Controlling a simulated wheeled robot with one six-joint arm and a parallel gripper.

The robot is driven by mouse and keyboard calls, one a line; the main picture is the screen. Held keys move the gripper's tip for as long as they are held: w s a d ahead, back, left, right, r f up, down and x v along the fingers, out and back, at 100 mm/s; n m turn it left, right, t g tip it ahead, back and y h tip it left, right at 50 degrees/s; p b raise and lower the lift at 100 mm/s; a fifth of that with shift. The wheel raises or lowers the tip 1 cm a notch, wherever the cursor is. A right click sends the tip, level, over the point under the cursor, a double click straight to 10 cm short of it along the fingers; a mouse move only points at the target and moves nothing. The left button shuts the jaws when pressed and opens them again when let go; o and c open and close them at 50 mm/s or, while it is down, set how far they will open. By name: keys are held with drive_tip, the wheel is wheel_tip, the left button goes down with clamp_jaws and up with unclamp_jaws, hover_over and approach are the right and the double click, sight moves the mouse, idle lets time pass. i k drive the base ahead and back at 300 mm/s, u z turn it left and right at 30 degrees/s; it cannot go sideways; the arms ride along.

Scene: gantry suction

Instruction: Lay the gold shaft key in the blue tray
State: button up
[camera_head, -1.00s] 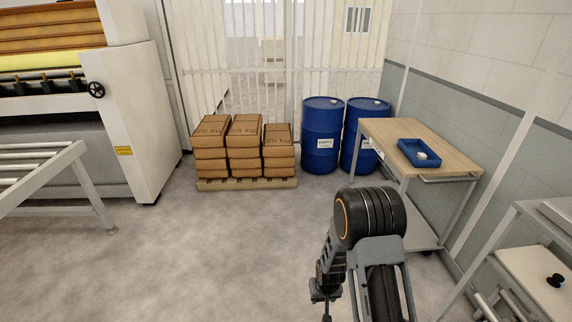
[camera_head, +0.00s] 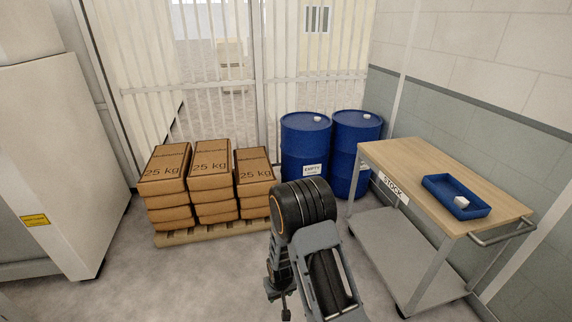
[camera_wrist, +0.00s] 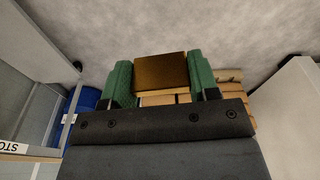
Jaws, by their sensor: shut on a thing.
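My gripper (camera_wrist: 161,75) is shut on the gold shaft key (camera_wrist: 161,71), which sits between its two green finger pads in the wrist view. In the head view my arm stands in front of the cart, and the key does not show there. The blue tray (camera_head: 437,185) lies on the wooden top of the stock cart, to the right of my arm. A small white object (camera_head: 461,202) lies in the tray's near right part. My gripper is apart from the tray.
The stock cart (camera_head: 398,157) has a wooden top, clear left of the tray, a lower grey shelf and a handle (camera_head: 503,231) at its near end. Two blue drums (camera_head: 304,147) stand behind it. Brown sacks (camera_head: 211,165) are stacked on a pallet (camera_head: 180,236) at left.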

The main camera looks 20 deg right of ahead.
sight(446, 192)
drive_tip(key=z, duration=0.65)
drive_tip(key=i, duration=1.15)
drive_tip(key=z, duration=1.05)
